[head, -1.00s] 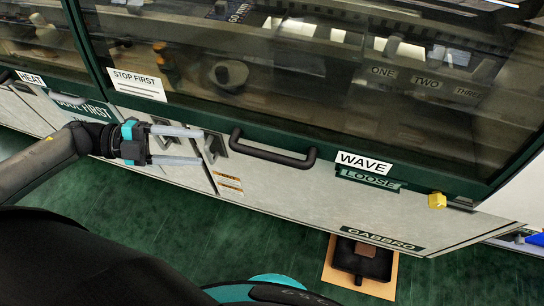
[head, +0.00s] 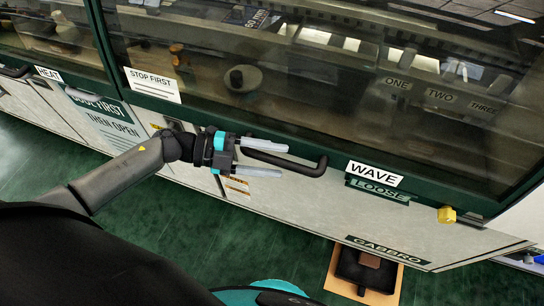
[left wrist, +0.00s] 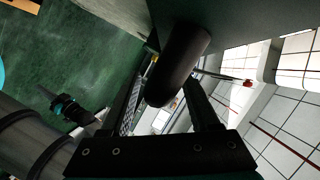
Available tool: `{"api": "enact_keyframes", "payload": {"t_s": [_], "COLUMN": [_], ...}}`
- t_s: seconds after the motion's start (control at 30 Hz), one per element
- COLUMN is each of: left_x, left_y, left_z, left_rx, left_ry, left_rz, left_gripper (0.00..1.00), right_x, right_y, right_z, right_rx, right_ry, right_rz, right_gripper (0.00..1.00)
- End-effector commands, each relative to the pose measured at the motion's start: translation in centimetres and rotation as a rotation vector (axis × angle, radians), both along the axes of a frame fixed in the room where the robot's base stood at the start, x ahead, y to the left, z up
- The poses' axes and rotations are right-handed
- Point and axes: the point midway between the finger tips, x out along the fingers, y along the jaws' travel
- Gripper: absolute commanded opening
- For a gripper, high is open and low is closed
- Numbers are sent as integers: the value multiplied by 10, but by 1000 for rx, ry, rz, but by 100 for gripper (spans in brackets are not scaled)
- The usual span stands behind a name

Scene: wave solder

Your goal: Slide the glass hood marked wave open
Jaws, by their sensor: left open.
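The glass hood (head: 300,75) is a dark-green-framed pane over the machine, with a white WAVE label (head: 374,174) on its lower edge. A green LOOSE tag (head: 377,191) sits just below the label. A black bar handle (head: 308,170) is fixed left of the label. My left gripper (head: 284,160) is open at the handle's left part, its upper finger overlapping the bar in the head view. In the left wrist view the dark handle (left wrist: 182,60) shows between and beyond the fingers; contact cannot be told. My right gripper (left wrist: 82,110) appears small in that view, its jaw state unclear.
A second hood labelled HEAT (head: 47,73) is at the left, with a STOP FIRST label (head: 153,85) beside the frame post. A yellow knob (head: 447,215) is at the lower right corner. A black pan (head: 366,268) lies on a floor mat. Green floor (head: 220,240) is clear.

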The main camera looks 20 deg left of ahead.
Motion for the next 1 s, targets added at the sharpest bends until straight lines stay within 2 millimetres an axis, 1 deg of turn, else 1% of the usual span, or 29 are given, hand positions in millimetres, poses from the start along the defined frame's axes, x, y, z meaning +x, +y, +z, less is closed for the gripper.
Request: {"api": "enact_keyframes", "payload": {"t_s": [0.27,0.37,0.83,1.0], "left_x": [1,1,1,1], "left_y": [-2,-2,-2,-2], "left_z": [-1,0,0,0], "left_rx": [1,0,0,0], "left_ry": [0,0,0,0], "left_rz": [1,1,0,0], "left_gripper": [62,53,0,0], "right_x": [-1,-1,-2,-2], "right_y": [-2,-2,-3,-3], "right_z": [0,0,0,0], "right_rx": [-3,-3,-4,-4], "right_ry": [1,1,3,3], "right_rz": [1,1,-1,-1], "right_gripper": [0,0,0,0]}}
